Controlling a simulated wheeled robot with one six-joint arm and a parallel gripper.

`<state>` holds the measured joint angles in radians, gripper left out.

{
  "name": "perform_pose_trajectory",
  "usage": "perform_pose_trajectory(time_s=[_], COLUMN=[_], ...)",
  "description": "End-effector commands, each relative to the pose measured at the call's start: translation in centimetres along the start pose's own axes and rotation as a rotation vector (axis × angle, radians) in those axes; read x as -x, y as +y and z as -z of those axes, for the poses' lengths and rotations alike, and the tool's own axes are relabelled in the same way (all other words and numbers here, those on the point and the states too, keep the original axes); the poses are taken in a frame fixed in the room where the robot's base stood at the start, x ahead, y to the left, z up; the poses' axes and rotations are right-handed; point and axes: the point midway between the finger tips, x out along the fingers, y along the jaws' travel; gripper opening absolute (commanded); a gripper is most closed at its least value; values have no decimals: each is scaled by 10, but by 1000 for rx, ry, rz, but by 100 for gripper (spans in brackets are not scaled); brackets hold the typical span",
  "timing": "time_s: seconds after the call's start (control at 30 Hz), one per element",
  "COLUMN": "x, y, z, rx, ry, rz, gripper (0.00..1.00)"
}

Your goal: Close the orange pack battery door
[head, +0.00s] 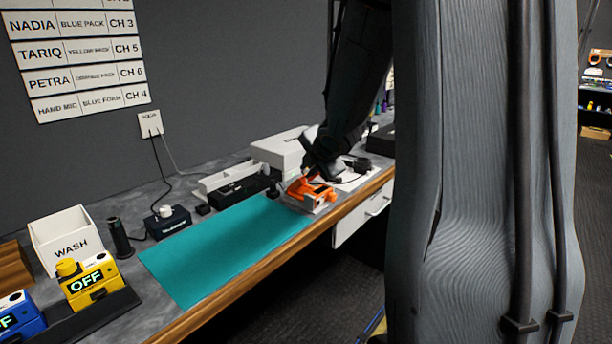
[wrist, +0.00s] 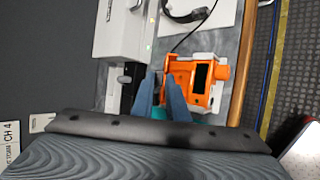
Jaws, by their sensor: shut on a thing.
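The orange pack (head: 322,196) lies on the counter at the far end of the teal mat, near the wooden front edge. In the wrist view the orange pack (wrist: 203,85) shows a dark rectangular window and an orange knob on its right. My gripper (head: 316,176) is low over the pack in the head view. In the wrist view my gripper (wrist: 158,80) has its two blue-grey fingers at the pack's left edge, shut on a thin part there, seemingly the battery door. The fingers mostly hide that part, so its angle cannot be told.
The teal mat (head: 225,245) is clear. A white box (head: 281,150) and a black tray (head: 240,190) stand behind the pack. A yellow pack (head: 90,284) reading OFF and a WASH bin (head: 66,238) are at the near left. A dark cable (wrist: 191,36) lies beyond the pack.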

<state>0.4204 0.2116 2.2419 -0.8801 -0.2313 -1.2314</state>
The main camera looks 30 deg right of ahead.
Motion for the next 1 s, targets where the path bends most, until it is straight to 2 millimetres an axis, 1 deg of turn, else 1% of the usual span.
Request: perform_pose_trajectory(time_s=[0.03,0.37,0.73,1.0], x=[-2,-3,-6,-8], y=[-3,-15,-33,-42], z=[0,0,1,3], rx=[-6,-54,-128,-173], ry=[-2,-3,-3,-1], rz=[-13,-126,-304,-418], gripper=[0,0,0,0])
